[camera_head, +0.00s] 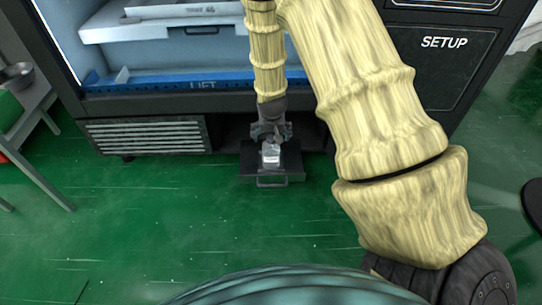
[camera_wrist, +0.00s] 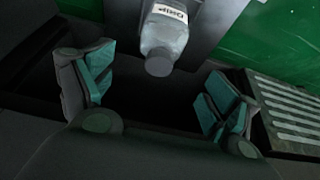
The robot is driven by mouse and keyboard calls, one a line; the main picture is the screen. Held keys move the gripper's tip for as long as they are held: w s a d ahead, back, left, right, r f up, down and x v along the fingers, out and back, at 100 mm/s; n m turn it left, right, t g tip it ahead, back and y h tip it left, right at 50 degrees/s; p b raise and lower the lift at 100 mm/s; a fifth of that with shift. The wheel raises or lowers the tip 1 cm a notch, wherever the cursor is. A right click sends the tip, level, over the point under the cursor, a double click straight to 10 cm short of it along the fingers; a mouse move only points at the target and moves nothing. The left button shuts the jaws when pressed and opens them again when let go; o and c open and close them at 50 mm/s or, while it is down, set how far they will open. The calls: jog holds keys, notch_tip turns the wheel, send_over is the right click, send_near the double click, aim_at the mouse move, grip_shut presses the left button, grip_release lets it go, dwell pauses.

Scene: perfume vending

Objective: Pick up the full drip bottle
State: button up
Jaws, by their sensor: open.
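The drip bottle (camera_head: 270,154) is a small clear bottle with a pale label on the dark pull-out tray (camera_head: 288,178) at the foot of the machine. In the wrist view the bottle (camera_wrist: 166,38) shows a white label and a grey cap toward me. My gripper (camera_head: 270,132) hangs down from above, close to the bottle. In the wrist view my gripper (camera_wrist: 156,95) has its two teal-padded fingers wide apart, one to each side, with nothing between them. The bottle's cap end lies just above the gap between the fingers. How full the bottle is cannot be told.
The vending machine has a blue LIFT ledge (camera_head: 200,82) above and a vent grille (camera_head: 148,136) left of the tray. A dark SETUP panel (camera_head: 440,60) is at the right. A metal table (camera_head: 35,105) stands at far left. The green floor (camera_head: 150,230) in front is clear.

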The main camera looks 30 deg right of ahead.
aim_at(271, 139)
jog(key=b+x, duration=0.2)
jog(key=x, duration=0.3)
jog(key=shift+f, duration=0.1)
jog(key=b+x, duration=0.3)
jog(key=shift+s+f+b, duration=0.1)
jog(key=shift+f+b, duration=0.15)
jog(key=shift+b, duration=0.1)
jog(key=shift+b+x, duration=0.45)
jog(key=shift+x, duration=0.4)
jog(key=shift+r, duration=0.15)
jog(key=c, duration=1.5)
